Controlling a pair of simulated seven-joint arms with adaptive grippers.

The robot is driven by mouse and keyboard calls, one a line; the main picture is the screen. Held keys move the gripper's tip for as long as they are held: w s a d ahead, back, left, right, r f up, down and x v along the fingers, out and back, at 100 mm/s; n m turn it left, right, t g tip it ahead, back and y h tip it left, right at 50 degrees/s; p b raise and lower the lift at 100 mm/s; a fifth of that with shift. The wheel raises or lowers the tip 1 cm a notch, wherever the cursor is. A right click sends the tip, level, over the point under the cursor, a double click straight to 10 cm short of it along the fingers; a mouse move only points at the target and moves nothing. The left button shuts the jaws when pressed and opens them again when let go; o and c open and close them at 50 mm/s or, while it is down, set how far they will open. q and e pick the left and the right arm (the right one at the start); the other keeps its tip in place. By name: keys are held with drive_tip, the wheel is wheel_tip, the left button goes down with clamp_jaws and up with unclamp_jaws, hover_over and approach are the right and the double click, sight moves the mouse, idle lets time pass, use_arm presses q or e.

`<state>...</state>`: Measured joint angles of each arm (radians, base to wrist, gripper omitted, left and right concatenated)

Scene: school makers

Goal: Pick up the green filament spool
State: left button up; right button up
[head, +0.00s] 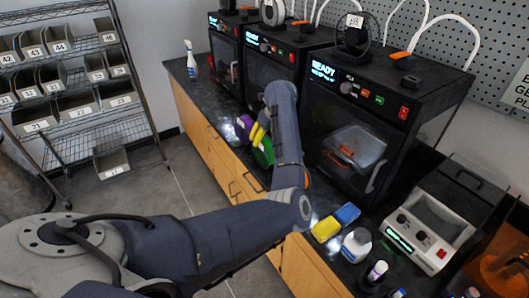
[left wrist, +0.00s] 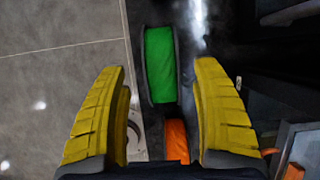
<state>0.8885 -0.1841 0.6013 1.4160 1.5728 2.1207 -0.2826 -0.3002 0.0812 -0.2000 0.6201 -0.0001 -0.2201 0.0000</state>
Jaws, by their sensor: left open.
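The green filament spool (head: 264,151) is on the dark counter in the head view, partly hidden by my left arm. In the left wrist view the green spool (left wrist: 160,65) has a green winding between dark rims and lies near the counter's front edge. My right gripper is not in view.
A purple spool (head: 244,126) is close by the green one. An orange object (left wrist: 176,140) shows between the fingers. Black printers (head: 340,130) stand behind.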

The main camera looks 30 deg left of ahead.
use_arm(q)
drive_tip(key=shift+x, duration=3)
drive_tip(key=shift+w+r, duration=0.1)
drive_tip(key=shift+w, duration=0.05)
clamp_jaws()
